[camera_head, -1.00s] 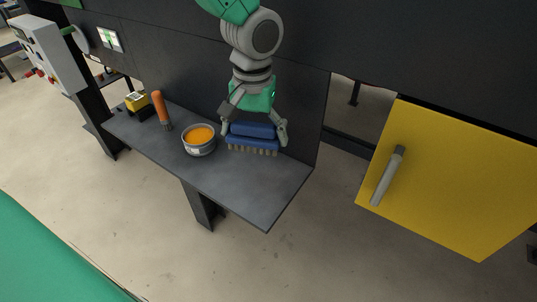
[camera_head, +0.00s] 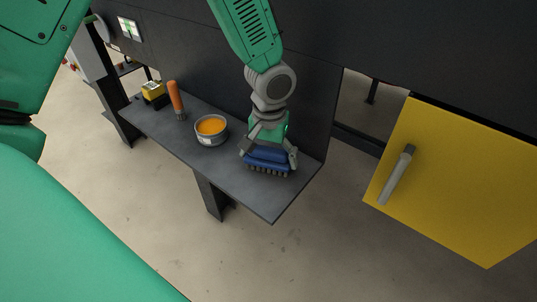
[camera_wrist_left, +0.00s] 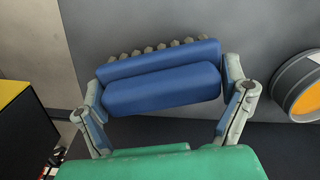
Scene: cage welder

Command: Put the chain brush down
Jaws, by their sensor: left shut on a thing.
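The chain brush (camera_head: 268,161) is blue with a row of grey bristles along its lower edge. My left gripper (camera_head: 269,156) is shut on it, with one finger at each end. The brush is at the right part of the dark grey shelf (camera_head: 240,182), bristles down; I cannot tell whether they touch the surface. In the left wrist view the brush (camera_wrist_left: 160,80) fills the middle between both fingers (camera_wrist_left: 164,108), bristles at the far side. My right gripper is not clearly in view.
A grey tin with orange contents (camera_head: 211,131) stands left of the brush. An orange-handled brush (camera_head: 176,98) and a yellow-black item (camera_head: 153,93) are further left. A dark wall panel (camera_head: 305,105) rises behind. A yellow door (camera_head: 455,185) with a grey handle is at right.

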